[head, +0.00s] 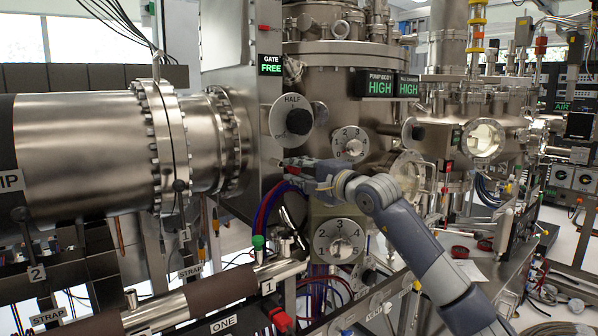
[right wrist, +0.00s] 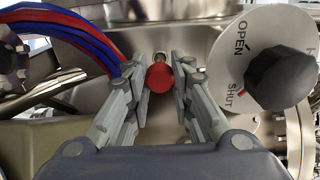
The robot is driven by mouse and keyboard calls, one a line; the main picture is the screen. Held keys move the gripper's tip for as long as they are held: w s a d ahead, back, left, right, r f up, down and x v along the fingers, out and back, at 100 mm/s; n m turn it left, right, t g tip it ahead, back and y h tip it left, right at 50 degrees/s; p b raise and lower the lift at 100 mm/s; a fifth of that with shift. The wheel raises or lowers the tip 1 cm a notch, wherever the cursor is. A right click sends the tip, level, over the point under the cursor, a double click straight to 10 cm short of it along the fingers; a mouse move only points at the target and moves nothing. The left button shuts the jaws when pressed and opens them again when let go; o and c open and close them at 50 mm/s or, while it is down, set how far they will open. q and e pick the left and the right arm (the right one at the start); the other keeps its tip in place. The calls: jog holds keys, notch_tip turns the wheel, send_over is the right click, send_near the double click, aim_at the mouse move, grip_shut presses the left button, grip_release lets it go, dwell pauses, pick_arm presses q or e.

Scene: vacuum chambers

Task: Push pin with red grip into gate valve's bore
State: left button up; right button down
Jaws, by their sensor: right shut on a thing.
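The pin's red grip (right wrist: 160,77) sits between the fingers of my right gripper (head: 288,166) in the right wrist view. The gripper is shut on it. A short metal part of the pin shows beyond the grip, towards the valve's metal face. The gate valve (head: 243,115) is the tall flat metal housing in the head view, with a "GATE FREE" sign (head: 271,65) above. My right gripper is at its lower right side, below the round HALF dial (head: 291,121). The bore is hidden, and I cannot tell how deep the pin is. My left gripper is out of view.
Red and blue hoses (right wrist: 75,28) run close on the left of the gripper in the right wrist view. The dial's black knob (right wrist: 281,78) sticks out on the right. A numbered dial (head: 340,241) is below my right arm. A big steel cylinder (head: 75,155) fills the left.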

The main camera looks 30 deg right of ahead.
jog(key=shift+w, duration=0.25)
dwell(0.7)
jog(key=shift+w, duration=0.5)
jog(key=shift+w+a+p, duration=0.1)
jog(key=shift+w+p, duration=0.55)
jog(key=shift+w, duration=0.35)
dwell(1.1)
jog(key=c, duration=1.3)
grip_release()
jog(key=shift+s+f+b, duration=0.1)
jog(key=shift+s+b, duration=0.25)
jog(key=shift+b, duration=0.1)
jog(key=shift+s+d+b, duration=0.2)
jog(key=shift+s+b, duration=1.35)
jog(key=shift+s, duration=0.5)
jog(key=shift+s+b, duration=0.7)
jog(key=shift+s, duration=0.4)
